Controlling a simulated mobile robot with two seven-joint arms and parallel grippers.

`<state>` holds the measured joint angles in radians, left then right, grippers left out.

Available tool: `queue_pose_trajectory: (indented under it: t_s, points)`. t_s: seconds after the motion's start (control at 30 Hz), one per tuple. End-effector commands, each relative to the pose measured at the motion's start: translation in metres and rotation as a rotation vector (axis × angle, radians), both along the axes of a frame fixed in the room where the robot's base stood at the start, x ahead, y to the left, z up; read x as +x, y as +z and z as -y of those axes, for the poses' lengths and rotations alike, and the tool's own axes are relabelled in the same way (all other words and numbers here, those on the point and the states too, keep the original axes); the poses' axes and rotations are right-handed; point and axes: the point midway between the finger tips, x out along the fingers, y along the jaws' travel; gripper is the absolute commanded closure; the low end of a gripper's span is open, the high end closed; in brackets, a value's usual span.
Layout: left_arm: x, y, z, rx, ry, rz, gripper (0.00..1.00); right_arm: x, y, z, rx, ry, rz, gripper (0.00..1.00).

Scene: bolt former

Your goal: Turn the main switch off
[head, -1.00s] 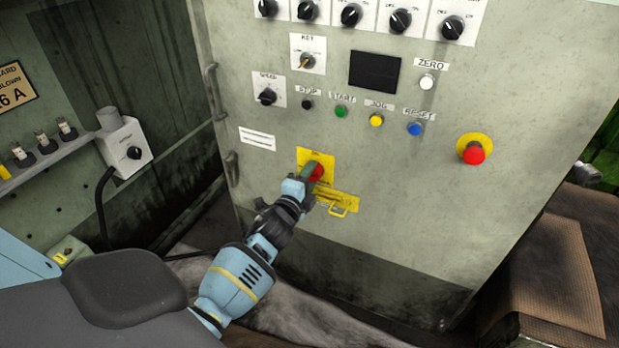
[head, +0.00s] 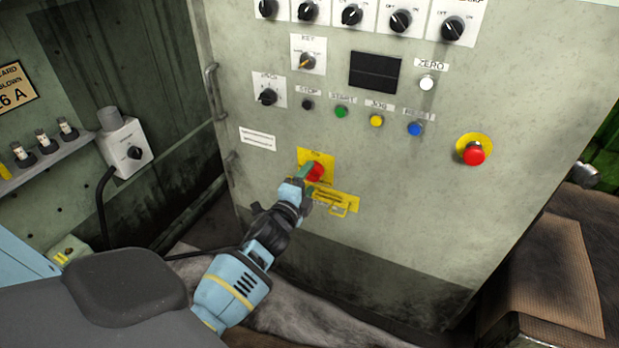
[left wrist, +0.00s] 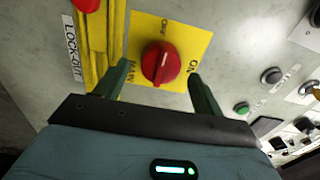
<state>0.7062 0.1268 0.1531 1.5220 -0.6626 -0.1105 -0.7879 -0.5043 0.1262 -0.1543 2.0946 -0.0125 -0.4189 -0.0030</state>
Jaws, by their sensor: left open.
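The main switch (left wrist: 161,64) is a round red knob with a raised grip bar on a yellow plate (left wrist: 201,38), marked MAIN, ON and OFF. It also shows in the head view (head: 315,172), low on the grey cabinet, partly hidden by my left gripper (head: 304,178). In the left wrist view, my left gripper (left wrist: 158,84) is open, with one green finger on each side of the knob's near part. The knob lies just beyond the fingertips; I cannot tell whether they touch it. My right gripper is not in view.
A yellow lock-out bar (head: 337,199) with a red part (left wrist: 86,5) sits beside the switch, close to one finger. Above are push buttons, including a green one (head: 341,112), and a red emergency stop (head: 474,154). A grey box (head: 125,146) stands left of the cabinet.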

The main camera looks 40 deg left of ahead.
Motion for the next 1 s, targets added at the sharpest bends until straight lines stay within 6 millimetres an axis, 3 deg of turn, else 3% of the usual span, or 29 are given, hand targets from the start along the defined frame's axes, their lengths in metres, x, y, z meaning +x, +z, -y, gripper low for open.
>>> queue_pose_trajectory:
  t_s: [0.2, 0.4, 1.0]
  points:
    - [-0.034, 0.0, 0.008, -0.002, 0.001, -0.001, 0.31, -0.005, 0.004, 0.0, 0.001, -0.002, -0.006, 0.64]
    - [-0.054, 0.001, 0.013, -0.002, 0.0, 0.0, 0.31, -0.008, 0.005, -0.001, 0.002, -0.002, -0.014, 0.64]
    - [-0.059, 0.0, 0.014, -0.001, 0.001, 0.0, 0.31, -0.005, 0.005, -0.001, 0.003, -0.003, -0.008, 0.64]
